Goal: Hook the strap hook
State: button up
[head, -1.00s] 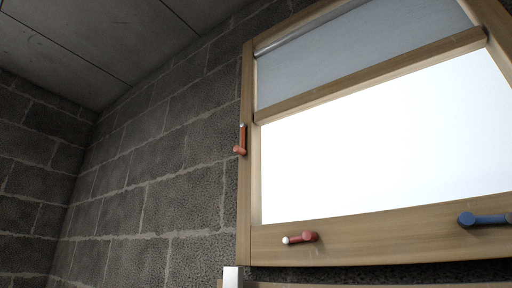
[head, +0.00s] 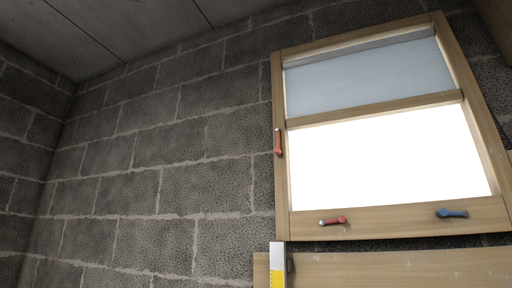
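I cannot make out a strap hook or a strap in the head view. My gripper is not in this view. An upright white and yellow piece (head: 277,262) stands at the bottom edge, in front of a wooden board; its lower part is cut off and I cannot tell what it is. A small dark part (head: 290,264) shows at its right side.
A wood-framed window (head: 282,190) with a grey blind (head: 370,80) is on the block wall (head: 190,150). It bears a red handle (head: 278,142) at left, another red handle (head: 333,220) and a blue handle (head: 452,213) below. A wooden board (head: 400,268) lies beneath.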

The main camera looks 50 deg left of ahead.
aim_at(277, 149)
jog(key=u, duration=1.6)
